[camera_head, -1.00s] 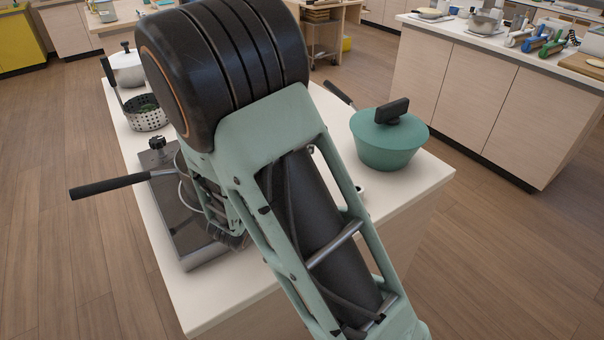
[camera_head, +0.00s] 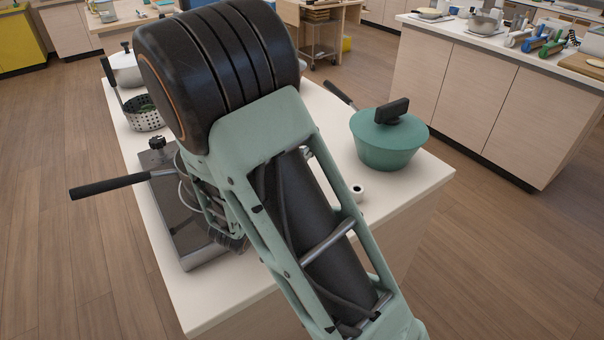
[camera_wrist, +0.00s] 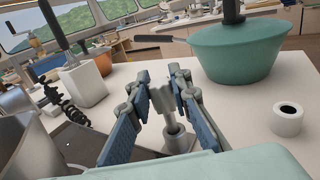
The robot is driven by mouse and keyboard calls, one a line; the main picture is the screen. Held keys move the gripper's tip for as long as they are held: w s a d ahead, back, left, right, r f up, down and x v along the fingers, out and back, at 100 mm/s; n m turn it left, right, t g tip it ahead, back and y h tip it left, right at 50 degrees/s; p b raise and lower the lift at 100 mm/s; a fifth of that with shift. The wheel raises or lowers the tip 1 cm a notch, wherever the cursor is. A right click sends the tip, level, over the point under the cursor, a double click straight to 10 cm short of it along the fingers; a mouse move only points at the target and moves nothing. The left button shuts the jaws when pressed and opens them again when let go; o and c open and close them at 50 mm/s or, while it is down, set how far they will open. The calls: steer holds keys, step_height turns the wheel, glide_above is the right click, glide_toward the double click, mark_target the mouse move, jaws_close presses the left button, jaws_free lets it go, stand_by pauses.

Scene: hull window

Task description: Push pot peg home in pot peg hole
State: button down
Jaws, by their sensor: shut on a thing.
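In the wrist view my gripper (camera_wrist: 162,92) is shut on a light grey peg (camera_wrist: 164,104) that stands between its fingers. The peg's thin shaft reaches down to the dark opening of a short grey cylindrical socket (camera_wrist: 179,142) on the white counter. The lower end looks to be at or in that opening; how deep it sits I cannot tell. The peg looks roughly upright. My arm hides the gripper, peg and this socket in the head view.
A white cylinder with a dark hole (camera_wrist: 287,119) stands to the right; the head view shows it too (camera_head: 357,192). A green lidded pot (camera_head: 387,148) stands behind it. A dark hob (camera_head: 192,240), a perforated pot (camera_head: 144,116) and a white block (camera_wrist: 83,87) are left.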

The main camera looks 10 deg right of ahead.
steer(key=shift+f, duration=0.1)
steer(key=c, duration=1.7)
jaws_free()
steer(key=shift+f, duration=0.1)
steer(key=shift+r, duration=4.15)
